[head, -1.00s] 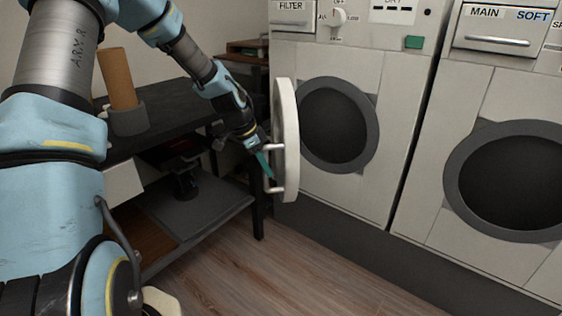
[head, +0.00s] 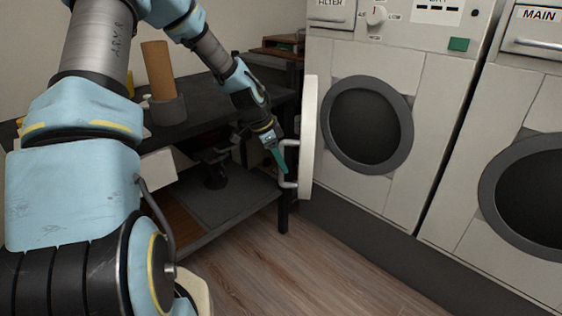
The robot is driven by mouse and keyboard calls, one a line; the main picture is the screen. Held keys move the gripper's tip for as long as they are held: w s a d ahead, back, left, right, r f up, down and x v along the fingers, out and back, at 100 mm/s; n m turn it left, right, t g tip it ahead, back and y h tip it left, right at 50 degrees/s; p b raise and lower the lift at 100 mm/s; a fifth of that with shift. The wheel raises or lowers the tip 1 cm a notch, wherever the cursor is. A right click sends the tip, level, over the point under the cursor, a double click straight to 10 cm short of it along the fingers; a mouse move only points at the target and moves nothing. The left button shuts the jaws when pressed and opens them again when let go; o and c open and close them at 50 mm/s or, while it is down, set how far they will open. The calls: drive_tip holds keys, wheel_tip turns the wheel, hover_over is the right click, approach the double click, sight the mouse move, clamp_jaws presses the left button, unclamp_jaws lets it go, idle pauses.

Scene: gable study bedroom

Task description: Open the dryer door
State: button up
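The dryer (head: 425,95) is the white machine in the middle right, with a green button and a dial on its panel. My gripper (head: 283,167) is at the door's handle (head: 289,184), on the door's outer side. Its teal fingers overlap the handle bar. I cannot tell whether they are closed around it.
A second machine (head: 537,185) marked MAIN stands at the right. A dark table (head: 205,113) with a lower shelf stands left of the door, holding a pot (head: 166,110) with a brown cylinder. The wooden floor (head: 285,265) in front is clear.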

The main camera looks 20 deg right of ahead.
drive_tip(key=shift+o, duration=0.5)
drive_tip(key=shift+r, duration=0.1)
drive_tip(key=v, duration=1)
drive_tip(key=shift+r+p, duration=0.35)
drive_tip(key=shift+p, duration=0.05)
drive_tip(key=shift+a, duration=0.1)
